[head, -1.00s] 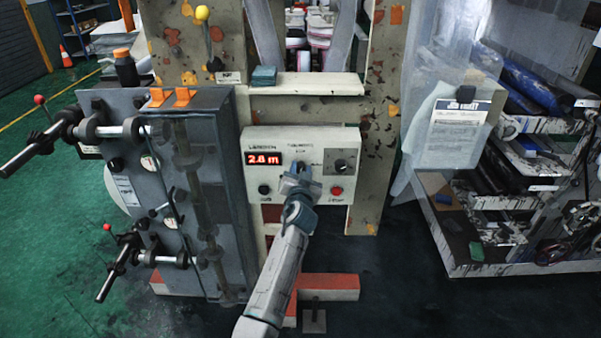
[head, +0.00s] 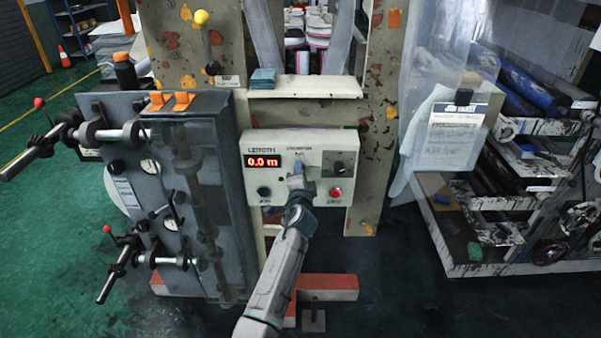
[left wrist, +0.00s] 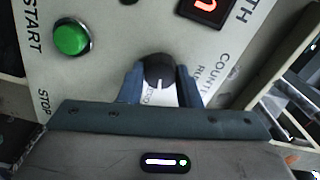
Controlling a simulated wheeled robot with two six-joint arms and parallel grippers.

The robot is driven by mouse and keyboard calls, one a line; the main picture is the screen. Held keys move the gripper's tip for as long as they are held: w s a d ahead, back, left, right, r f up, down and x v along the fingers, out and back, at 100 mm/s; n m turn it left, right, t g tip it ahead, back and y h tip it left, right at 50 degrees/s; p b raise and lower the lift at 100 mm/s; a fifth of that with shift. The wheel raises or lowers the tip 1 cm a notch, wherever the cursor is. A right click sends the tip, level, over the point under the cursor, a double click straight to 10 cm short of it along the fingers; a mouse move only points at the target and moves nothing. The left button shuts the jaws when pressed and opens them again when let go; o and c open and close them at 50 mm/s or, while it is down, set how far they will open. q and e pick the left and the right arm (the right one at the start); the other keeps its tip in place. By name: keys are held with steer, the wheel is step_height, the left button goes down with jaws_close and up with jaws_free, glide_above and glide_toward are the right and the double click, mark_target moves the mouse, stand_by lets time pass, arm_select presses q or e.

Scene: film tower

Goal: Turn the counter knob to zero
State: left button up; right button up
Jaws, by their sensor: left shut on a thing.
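The counter knob (left wrist: 158,68) is round and black with a white pointer line, seen on the pale panel in the left wrist view. The blue fingers of my left gripper (left wrist: 160,80) are shut on it from both sides. In the head view my left gripper (head: 298,173) is at the front of the control box (head: 348,141) and hides the knob. The red-lit display (head: 261,163) to its left reads 0.0 m. Part of this display (left wrist: 207,8) shows at the top of the left wrist view. My right gripper is not in view.
A green START button (left wrist: 71,38) shows in the wrist view. A grey cabinet (head: 225,190) with protruding rollers stands at left, a cart (head: 450,257) at right.

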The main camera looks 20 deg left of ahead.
arm_select(q)
steer(key=shift+r+m+p, duration=0.1)
steer(key=shift+m+p, duration=0.2)
steer(key=shift+m, duration=1)
steer(key=o, duration=0.7)
steer(key=shift+o, duration=1.2)
steer(key=shift+w+a, duration=0.1)
steer(key=p+v, duration=0.2)
steer(key=v, duration=0.8)
steer(key=shift+s+p, duration=0.4)
